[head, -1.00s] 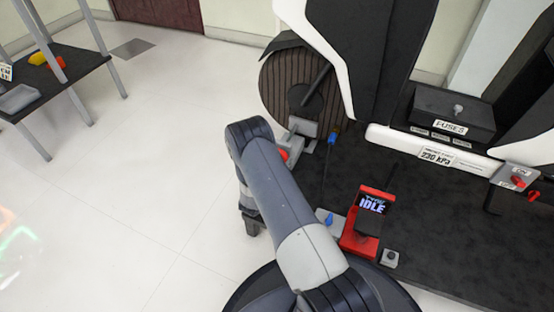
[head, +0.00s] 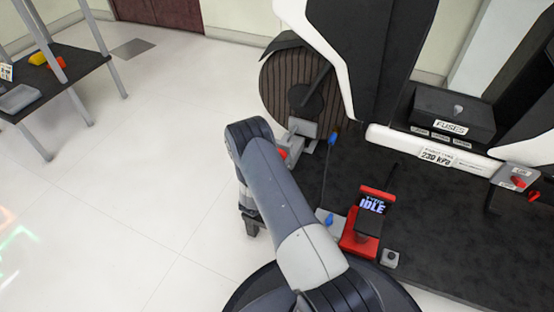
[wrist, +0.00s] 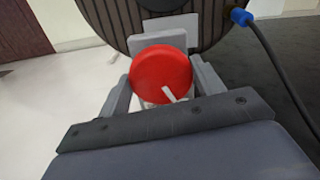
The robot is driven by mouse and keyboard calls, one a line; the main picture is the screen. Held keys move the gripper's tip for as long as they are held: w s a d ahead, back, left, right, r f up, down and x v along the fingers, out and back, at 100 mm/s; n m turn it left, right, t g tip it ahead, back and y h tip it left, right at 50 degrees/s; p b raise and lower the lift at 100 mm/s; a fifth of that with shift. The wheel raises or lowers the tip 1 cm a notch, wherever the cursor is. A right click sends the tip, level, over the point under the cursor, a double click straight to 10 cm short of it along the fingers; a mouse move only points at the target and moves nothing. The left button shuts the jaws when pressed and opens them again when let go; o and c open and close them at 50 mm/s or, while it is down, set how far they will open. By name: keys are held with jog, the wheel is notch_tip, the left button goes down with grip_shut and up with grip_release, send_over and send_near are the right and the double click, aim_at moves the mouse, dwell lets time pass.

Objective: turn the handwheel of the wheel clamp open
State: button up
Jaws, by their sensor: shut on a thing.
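The red handwheel (wrist: 160,72) of the wheel clamp is in the middle of the wrist view, with a short white mark on its lower face. My gripper (wrist: 163,82) is shut on it, one grey finger on each side. In the head view a sliver of the red handwheel (head: 283,154) shows beside my arm; my arm hides my fingertips there. The grey wheel clamp (head: 303,131) stands against the ribbed dark tyre (head: 285,95). The clamp's upper plate also shows in the wrist view (wrist: 172,27) behind the handwheel.
A blue-tipped black hose (head: 332,138) rises right of the clamp, and its blue end (wrist: 241,17) shows in the wrist view. A red device reading IDLE (head: 371,204) stands on the dark mat. A fuse box (head: 452,112) is at right.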

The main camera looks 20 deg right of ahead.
jog(key=n, duration=1.1)
jog(key=shift+a+f, duration=0.1)
jog(key=shift+f, duration=0.05)
jog(key=n, duration=0.3)
jog(key=shift+n, duration=0.3)
jog(key=n, duration=0.3)
jog(key=shift+f+n, duration=0.1)
jog(key=shift+n, duration=0.2)
jog(key=n, duration=0.3)
jog(key=shift+n, duration=0.3)
jog(key=n, duration=0.4)
jog(key=shift+f, duration=0.1)
jog(key=shift+n, duration=1.8)
